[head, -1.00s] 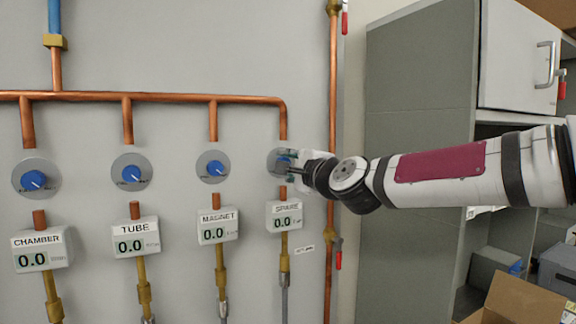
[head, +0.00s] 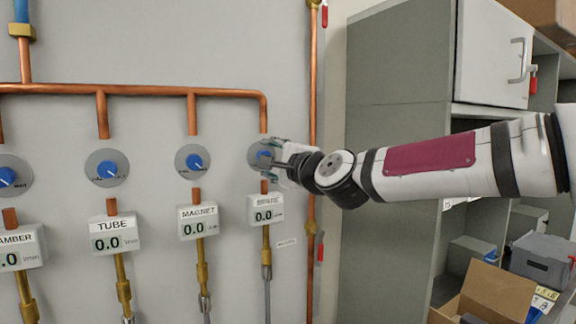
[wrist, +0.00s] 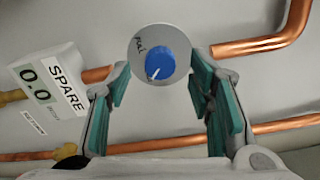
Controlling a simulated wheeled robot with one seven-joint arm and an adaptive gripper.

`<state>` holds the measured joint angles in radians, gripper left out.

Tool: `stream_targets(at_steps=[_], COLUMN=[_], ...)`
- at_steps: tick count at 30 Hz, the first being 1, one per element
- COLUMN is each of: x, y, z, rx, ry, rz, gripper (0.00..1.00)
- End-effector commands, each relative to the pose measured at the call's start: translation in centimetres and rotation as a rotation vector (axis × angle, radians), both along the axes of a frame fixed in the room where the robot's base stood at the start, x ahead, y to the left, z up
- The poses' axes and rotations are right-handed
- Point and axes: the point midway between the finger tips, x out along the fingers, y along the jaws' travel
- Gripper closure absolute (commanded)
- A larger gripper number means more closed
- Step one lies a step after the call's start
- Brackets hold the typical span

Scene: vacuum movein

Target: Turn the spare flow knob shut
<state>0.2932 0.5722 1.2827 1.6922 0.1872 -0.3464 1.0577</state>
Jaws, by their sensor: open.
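The spare flow knob (wrist: 160,65) is blue with a white pointer line, on a round grey dial plate (wrist: 140,46). In the wrist view it sits beyond and between my fingertips, and I see no finger touching it. In the head view the knob (head: 262,154) is partly covered by my gripper (head: 277,152). My gripper also shows in the wrist view (wrist: 160,82), open with teal finger pads on either side and nothing between them. The SPARE display (head: 265,209) below the knob reads 0.0; it also shows in the wrist view (wrist: 50,88).
The TUBE knob (head: 107,168) and MAGNET knob (head: 194,161) are to the left, with their displays below. A copper pipe (head: 313,110) runs vertically just right of the spare knob. A grey cabinet (head: 395,160) and an open cardboard box (head: 495,292) stand at the right.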

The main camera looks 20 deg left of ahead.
Motion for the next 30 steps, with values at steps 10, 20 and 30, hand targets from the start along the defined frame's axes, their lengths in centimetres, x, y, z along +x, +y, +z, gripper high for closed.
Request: stream_targets(at_steps=[10,20,30], x=[-3.0,-5.5,-6.8], y=[-3.7,-6.6,-7.8], z=[-0.1,-0.1,-0.1], rx=[-0.002,0.000,-0.001], ry=[0.002,0.003,0.003], rz=[-0.002,-0.001,0.002], gripper=[0.52,0.52,0.52])
